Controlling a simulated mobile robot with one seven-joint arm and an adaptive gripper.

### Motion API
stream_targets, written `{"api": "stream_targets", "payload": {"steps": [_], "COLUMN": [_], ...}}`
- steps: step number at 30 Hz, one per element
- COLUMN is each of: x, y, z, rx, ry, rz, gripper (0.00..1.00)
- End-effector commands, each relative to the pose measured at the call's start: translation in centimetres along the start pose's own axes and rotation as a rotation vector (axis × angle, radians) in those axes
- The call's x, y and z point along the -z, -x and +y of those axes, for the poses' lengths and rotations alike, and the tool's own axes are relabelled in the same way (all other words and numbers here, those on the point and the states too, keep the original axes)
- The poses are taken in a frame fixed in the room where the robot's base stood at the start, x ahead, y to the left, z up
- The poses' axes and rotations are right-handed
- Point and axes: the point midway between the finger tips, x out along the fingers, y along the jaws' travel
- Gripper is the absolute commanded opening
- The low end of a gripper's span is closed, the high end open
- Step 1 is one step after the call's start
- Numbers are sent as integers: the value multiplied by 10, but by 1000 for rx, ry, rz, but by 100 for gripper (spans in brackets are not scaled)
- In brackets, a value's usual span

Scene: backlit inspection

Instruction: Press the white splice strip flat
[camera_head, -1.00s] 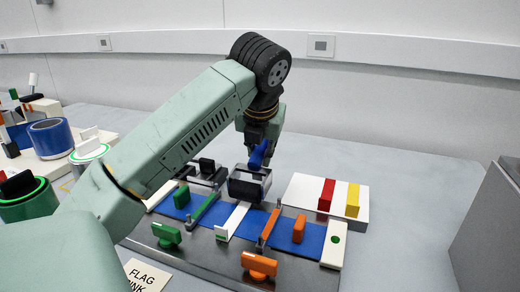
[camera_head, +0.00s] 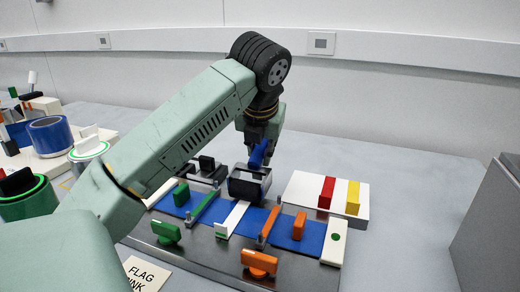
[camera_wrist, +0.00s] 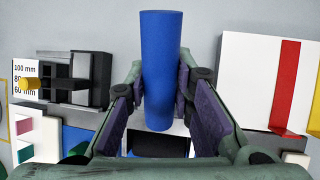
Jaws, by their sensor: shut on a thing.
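The white splice strip (camera_head: 234,218) lies across the blue web (camera_head: 283,229) on the grey plate, with a small raised white tab at its near end. My gripper (camera_head: 261,147) is shut on the blue handle (camera_head: 258,156) of a dark roller (camera_head: 249,185). In the wrist view the handle (camera_wrist: 161,65) stands between both finger pads. The roller is over the far end of the strip and hides that part. I cannot tell whether it touches the strip.
Green clamps (camera_head: 166,232) and orange clamps (camera_head: 259,264) stand around the web. Green and orange bars flank the strip. A white block (camera_head: 301,190) with red and yellow pieces is behind right. Spools (camera_head: 50,136) stand at left, a grey box (camera_head: 492,225) at right.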

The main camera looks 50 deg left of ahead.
Motion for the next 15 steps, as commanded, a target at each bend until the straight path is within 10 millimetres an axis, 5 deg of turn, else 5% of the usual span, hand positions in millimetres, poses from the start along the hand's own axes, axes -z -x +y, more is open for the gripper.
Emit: {"api": "stream_targets", "payload": {"steps": [15], "x": [5], "y": [-2], "z": [0], "rx": [0], "ry": [0], "rz": [0], "gripper": [0]}}
